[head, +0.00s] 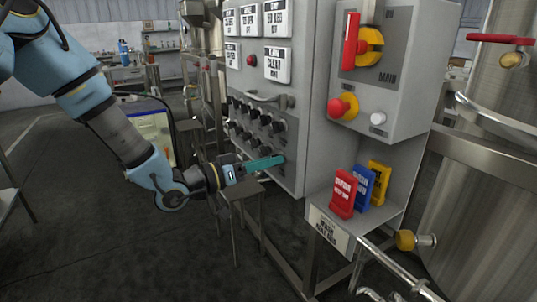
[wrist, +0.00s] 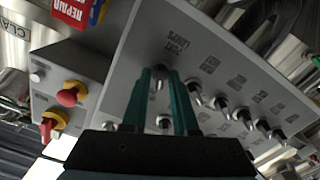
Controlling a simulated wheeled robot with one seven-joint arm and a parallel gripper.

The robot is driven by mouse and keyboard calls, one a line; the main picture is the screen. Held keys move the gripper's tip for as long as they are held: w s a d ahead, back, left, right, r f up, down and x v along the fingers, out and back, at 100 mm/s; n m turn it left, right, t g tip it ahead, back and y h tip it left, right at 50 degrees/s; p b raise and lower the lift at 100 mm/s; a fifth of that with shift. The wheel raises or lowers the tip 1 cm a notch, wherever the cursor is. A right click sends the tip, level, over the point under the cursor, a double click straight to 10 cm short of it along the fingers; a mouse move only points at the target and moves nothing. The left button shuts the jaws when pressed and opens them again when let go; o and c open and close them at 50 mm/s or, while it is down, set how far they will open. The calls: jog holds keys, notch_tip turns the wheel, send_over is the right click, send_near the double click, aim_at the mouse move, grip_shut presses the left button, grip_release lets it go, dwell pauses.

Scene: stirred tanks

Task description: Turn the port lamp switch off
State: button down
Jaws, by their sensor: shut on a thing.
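The grey panel (head: 282,182) carries rows of black rotary switches (head: 252,112) with printed labels. My gripper (head: 278,160) has teal fingers that reach the lower end of these rows. In the wrist view, my gripper (wrist: 160,78) is shut on the port lamp switch (wrist: 159,82), a small knob between the two fingertips. A label (wrist: 177,46) stands just beyond it; its small print is hard to read. The switch is largely hidden by the fingers in the head view, and I cannot tell its pointer direction.
Neighbouring switches (wrist: 222,102) sit close on the right in the wrist view. A metal handle (head: 268,97) projects above the rows. Right of the panel are a red emergency button (head: 340,107), a red-and-yellow main isolator (head: 368,48) and a red tag (head: 342,193) beside blue and yellow ones.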

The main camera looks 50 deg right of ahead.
jog(key=shift+n+p, duration=0.35)
jog(key=shift+n, duration=0.25)
jog(key=shift+f, duration=0.1)
jog(key=c, duration=0.9)
grip_release()
jog(key=b+v, duration=0.1)
jog(key=v, duration=0.9)
jog(key=shift+w+a, duration=0.15)
jog(key=shift+a, duration=0.25)
